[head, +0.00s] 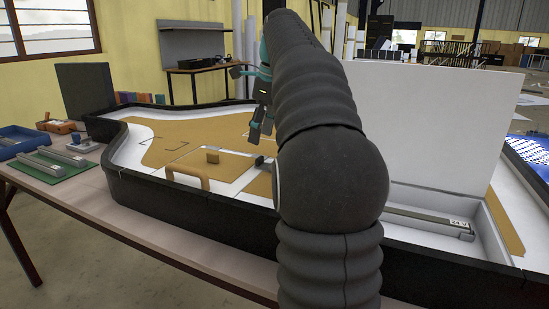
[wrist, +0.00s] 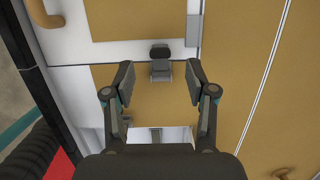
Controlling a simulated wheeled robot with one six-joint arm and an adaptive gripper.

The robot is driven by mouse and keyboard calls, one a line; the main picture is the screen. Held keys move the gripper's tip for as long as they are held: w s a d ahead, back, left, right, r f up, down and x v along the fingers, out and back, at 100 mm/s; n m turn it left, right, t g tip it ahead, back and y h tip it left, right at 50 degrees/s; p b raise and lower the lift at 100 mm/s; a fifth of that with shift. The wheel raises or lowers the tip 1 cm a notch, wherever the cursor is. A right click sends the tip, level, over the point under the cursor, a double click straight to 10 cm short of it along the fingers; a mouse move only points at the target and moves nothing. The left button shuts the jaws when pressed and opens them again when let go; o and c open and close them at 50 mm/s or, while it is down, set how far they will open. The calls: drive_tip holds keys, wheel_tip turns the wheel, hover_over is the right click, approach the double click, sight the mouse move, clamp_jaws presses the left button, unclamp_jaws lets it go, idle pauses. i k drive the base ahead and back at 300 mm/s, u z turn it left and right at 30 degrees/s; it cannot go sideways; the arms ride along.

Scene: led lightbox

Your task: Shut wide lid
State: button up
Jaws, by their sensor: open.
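The wide lid, a large white panel (head: 440,125), stands raised at the right of the black-rimmed box in the head view. Below it an open compartment (head: 487,240) shows a grey bar marked "24 V". My gripper (head: 262,125) hangs open over the tan panels left of this lid, apart from it; my arm hides part of the lid's left side. In the wrist view my gripper (wrist: 160,75) points down with its fingers spread. A small dark catch or knob (wrist: 160,52) shows between the fingertips; I cannot tell whether they touch it.
The lightbox's black rim (head: 200,205) runs along the front. A dark upright panel (head: 87,92) stands at the left. A blue tray (head: 20,140) and a green mat (head: 55,165) lie on the table's left.

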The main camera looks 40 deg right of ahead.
sight(445, 129)
drive_tip(key=k, duration=1)
